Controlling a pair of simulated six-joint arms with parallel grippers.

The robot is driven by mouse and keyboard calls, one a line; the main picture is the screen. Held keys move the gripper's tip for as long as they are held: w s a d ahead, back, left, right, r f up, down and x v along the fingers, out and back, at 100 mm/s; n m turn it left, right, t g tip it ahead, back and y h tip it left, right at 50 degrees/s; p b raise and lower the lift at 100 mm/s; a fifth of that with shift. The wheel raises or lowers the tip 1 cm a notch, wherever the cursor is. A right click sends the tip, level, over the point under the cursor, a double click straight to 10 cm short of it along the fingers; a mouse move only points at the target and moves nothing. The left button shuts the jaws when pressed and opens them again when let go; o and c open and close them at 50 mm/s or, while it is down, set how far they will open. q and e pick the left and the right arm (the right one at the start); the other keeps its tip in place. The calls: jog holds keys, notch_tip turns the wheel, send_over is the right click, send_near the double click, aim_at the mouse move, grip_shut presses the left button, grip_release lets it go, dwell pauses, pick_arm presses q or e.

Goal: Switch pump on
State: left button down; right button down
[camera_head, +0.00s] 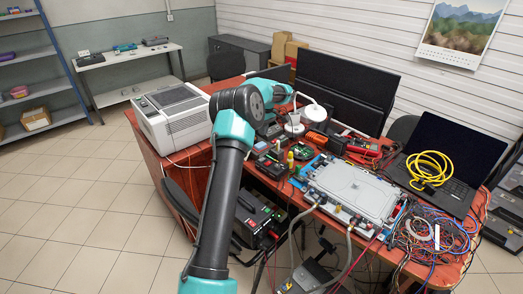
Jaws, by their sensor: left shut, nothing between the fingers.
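My left arm rises from the bottom and bends over the desk. My left gripper (294,125) is small at its far end, over the cluttered back middle of the desk, shut and empty. Its fingertips are hard to make out. A black box (258,218) with small coloured parts on its front stands below the desk edge; I cannot tell whether it is the pump, and no switch is readable. Grey hoses (349,250) run down from the front of a flat light-grey case (352,188) on the desk. My right gripper is not in view.
A white boxy machine (172,118) stands on the desk's left end. Dark monitors (345,88) stand behind. A laptop (452,155) bears a coiled yellow cable (430,168). Tangled wires (432,238) cover the right front. The tiled floor (75,215) at left is clear.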

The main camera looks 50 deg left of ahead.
aim_at(261, 160)
pick_arm(q)
jog(key=f, duration=0.4)
jog(key=s+f, duration=0.1)
jog(key=f, duration=0.8)
jog(key=shift+s+f, duration=0.35)
jog(key=shift+f, duration=0.05)
jog(key=shift+w+d, duration=0.1)
jog(key=shift+d, duration=0.05)
